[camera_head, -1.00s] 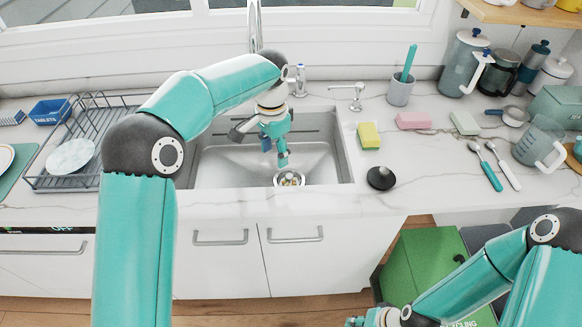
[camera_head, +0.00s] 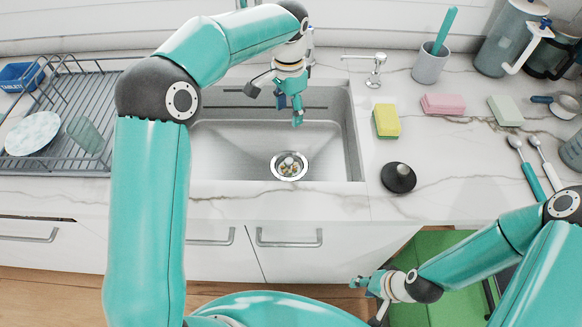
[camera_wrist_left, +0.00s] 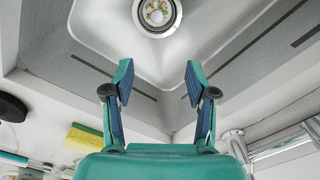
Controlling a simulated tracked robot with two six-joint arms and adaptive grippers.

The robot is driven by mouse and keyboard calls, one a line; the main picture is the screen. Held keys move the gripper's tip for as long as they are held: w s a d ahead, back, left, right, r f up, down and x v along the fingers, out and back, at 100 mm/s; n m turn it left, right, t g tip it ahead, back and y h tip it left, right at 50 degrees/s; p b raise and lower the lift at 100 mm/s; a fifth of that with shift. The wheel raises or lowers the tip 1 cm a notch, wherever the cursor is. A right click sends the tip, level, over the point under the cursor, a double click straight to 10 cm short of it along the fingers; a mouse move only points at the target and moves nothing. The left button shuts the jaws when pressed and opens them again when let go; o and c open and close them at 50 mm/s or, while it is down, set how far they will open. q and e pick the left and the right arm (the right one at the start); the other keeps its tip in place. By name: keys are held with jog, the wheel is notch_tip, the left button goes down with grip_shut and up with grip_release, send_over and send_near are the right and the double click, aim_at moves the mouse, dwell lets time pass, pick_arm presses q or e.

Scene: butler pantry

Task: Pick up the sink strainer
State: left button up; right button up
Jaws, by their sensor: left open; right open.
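The sink strainer (camera_head: 289,165) sits in the drain at the bottom of the steel sink (camera_head: 225,160). It is round and metallic, with small bits in it and a knob in its middle. In the left wrist view the strainer (camera_wrist_left: 157,12) shows at the top edge, beyond my fingers. My left gripper (camera_head: 297,115) hangs over the back of the sink, apart from the strainer. In the left wrist view my left gripper (camera_wrist_left: 158,82) is open, with nothing between its fingers. My right gripper (camera_head: 365,283) is open and low in front of the counter, away from the sink.
A black stopper (camera_head: 398,178) and a yellow-green sponge (camera_head: 386,121) lie on the counter right of the sink. A soap dispenser (camera_head: 376,68) stands behind them. A dish rack (camera_head: 75,100) with a plate stands on the left. The sink basin's walls surround the strainer.

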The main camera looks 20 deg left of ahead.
pick_arm(q)
notch_tip(320, 180, down, 4)
jog(key=b, duration=0.3)
send_near(289, 160)
jog(key=f, duration=0.3)
jog(key=w+f, duration=0.1)
jog(key=f, duration=0.1)
jog(key=shift+f, duration=0.1)
jog(key=shift+s+f+p, duration=0.25)
jog(key=shift+f+p, duration=0.1)
jog(key=shift+f, duration=1)
jog(key=shift+s+f+p, duration=0.25)
jog(key=shift+f+p, duration=0.1)
jog(key=shift+f, duration=0.95)
pick_arm(e)
notch_tip(289, 160, down, 3)
jog(key=shift+w+a+r, duration=0.1)
jog(key=shift+w+r, duration=0.05)
pick_arm(q)
jog(key=shift+c, duration=0.3)
grip_shut()
